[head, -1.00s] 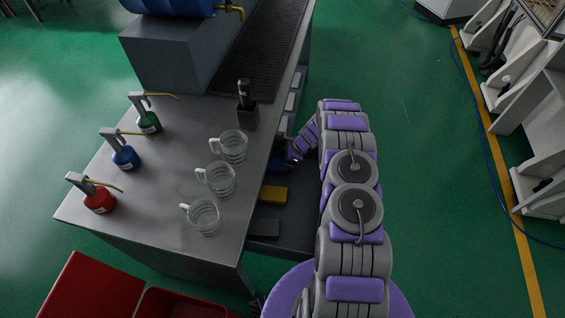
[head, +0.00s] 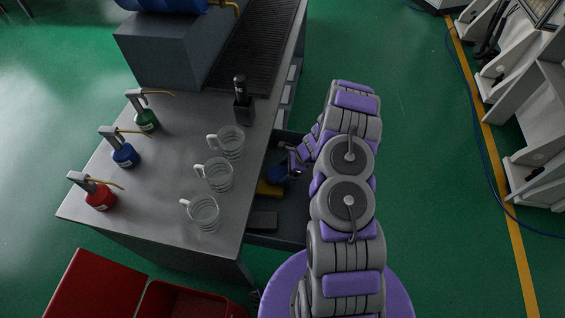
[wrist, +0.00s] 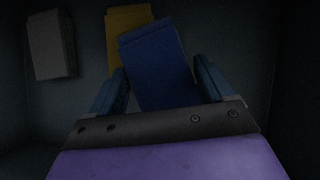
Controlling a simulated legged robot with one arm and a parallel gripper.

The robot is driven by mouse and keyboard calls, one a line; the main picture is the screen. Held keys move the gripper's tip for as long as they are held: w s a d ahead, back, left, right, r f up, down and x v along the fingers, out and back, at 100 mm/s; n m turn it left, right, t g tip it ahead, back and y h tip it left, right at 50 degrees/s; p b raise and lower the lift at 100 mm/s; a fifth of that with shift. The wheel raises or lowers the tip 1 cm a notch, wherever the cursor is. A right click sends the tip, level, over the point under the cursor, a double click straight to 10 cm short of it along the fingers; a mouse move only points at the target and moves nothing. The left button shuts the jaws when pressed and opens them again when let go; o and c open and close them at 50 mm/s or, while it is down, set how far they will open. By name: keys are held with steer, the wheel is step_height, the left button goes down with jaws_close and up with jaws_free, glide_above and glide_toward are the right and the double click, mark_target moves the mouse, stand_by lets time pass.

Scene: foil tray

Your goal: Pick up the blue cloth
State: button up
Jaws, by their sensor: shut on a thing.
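The blue cloth (wrist: 158,62) is a folded, flat rectangle between the two fingers of my gripper (wrist: 160,68) in the wrist view. My gripper is shut on it.
A yellow cloth (wrist: 127,17) lies partly behind the blue one, and a grey cloth (wrist: 50,45) lies left. The bench top (head: 165,190) above holds glass mugs (head: 213,174) and pump bottles (head: 125,155).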

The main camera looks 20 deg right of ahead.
steer(key=shift+s+a+r+p, duration=0.1)
steer(key=shift+s+a, duration=0.1)
steer(key=shift+s, duration=0.8)
steer(key=shift+s+a+r+p, duration=0.1)
steer(key=shift+s+a, duration=0.1)
steer(key=shift+s, duration=0.75)
steer(key=shift+s+a+r+p, duration=0.1)
steer(key=shift+s+a, duration=0.1)
steer(key=shift+s, duration=0.8)
